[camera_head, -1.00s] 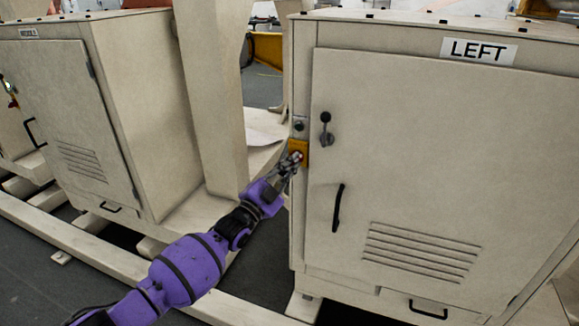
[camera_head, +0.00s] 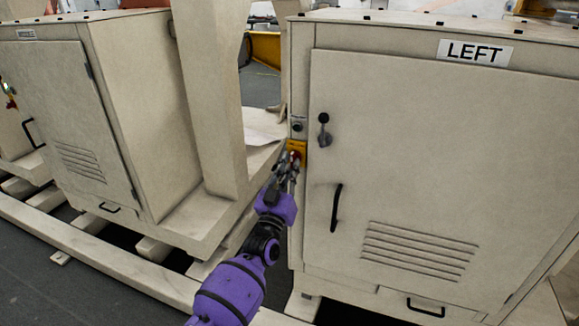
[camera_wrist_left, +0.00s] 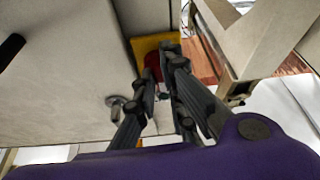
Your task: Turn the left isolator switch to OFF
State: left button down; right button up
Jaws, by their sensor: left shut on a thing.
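The cabinet (camera_head: 420,150) labelled LEFT (camera_head: 475,52) stands at the right of the head view. Its isolator switch has a yellow plate (camera_head: 302,147) on the narrow strip left of the door, with a red knob (camera_head: 296,156). In the left wrist view the yellow plate (camera_wrist_left: 143,47) and red knob (camera_wrist_left: 152,66) are at top centre, the knob partly hidden behind the fingers. My left gripper (camera_head: 293,164) comes from below and is shut on the red knob; it also shows in the left wrist view (camera_wrist_left: 160,72). The knob's exact angle is hidden. My right gripper is not in view.
A black door handle (camera_head: 336,207) and a small latch (camera_head: 324,130) stick out from the door, right of the switch. A round black fitting (camera_head: 297,126) is above the plate. A beige post (camera_head: 212,100) and another cabinet (camera_head: 60,110) stand left.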

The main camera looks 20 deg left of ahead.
pick_arm(q)
jog(key=n+y+p, duration=0.1)
jog(key=n, duration=0.2)
jog(key=n+g+y+p, duration=0.1)
jog(key=n+y, duration=0.1)
jog(key=n, duration=0.2)
jog(key=n+y+p, duration=0.1)
jog(key=n+y, duration=0.1)
jog(key=n, duration=0.1)
jog(key=shift+d+r+n+g, duration=0.3)
jog(key=shift+r+n+g, duration=0.1)
jog(key=shift+n, duration=0.3)
jog(key=c, duration=1.8)
grip_release()
jog(key=shift+f, duration=0.1)
